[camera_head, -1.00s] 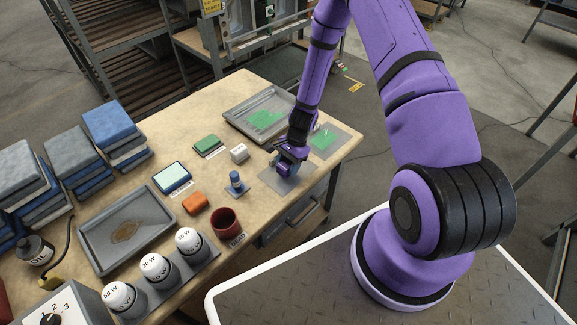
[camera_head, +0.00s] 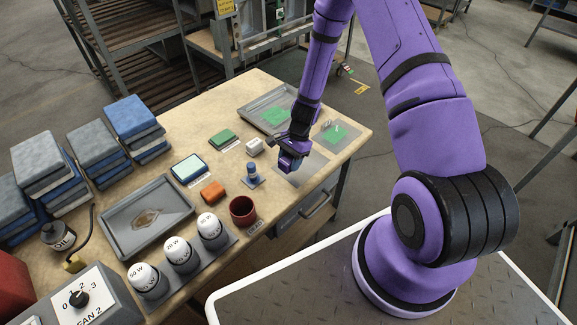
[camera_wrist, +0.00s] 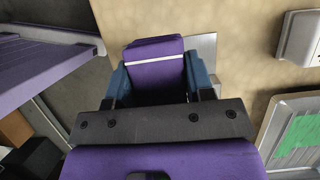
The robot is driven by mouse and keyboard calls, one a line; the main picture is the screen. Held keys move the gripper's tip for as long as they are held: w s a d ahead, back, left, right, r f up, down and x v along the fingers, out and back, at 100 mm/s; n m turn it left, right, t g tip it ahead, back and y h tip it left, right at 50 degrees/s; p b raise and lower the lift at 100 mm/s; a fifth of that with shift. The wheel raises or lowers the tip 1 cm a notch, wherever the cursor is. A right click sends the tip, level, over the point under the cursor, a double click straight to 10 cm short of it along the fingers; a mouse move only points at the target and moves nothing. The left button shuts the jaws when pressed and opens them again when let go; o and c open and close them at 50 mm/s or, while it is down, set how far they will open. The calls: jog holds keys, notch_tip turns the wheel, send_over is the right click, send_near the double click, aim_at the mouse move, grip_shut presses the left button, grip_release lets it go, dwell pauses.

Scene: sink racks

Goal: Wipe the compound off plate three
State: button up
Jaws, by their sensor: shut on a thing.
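My gripper (camera_head: 291,164) is shut on a purple block (camera_wrist: 153,72) with a thin white stripe, seen between its blue-grey fingers in the wrist view. It is over the left part of a flat grey plate (camera_head: 308,172). Whether the block touches the plate I cannot tell. The visible part of that plate shows no green; part is hidden by my gripper. A second flat grey plate (camera_head: 350,145) behind it to the right carries a green patch of compound (camera_head: 335,132). I can read no plate numbers.
A grey tray (camera_head: 247,101) with green compound (camera_head: 275,116) lies at the back. A small white box (camera_head: 254,146), a blue-topped piece (camera_head: 252,170) and a dark red cup (camera_head: 243,211) stand left of my gripper. Cloth stacks (camera_head: 131,117) are at far left.

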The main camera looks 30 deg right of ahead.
jog(key=shift+r, duration=2.25)
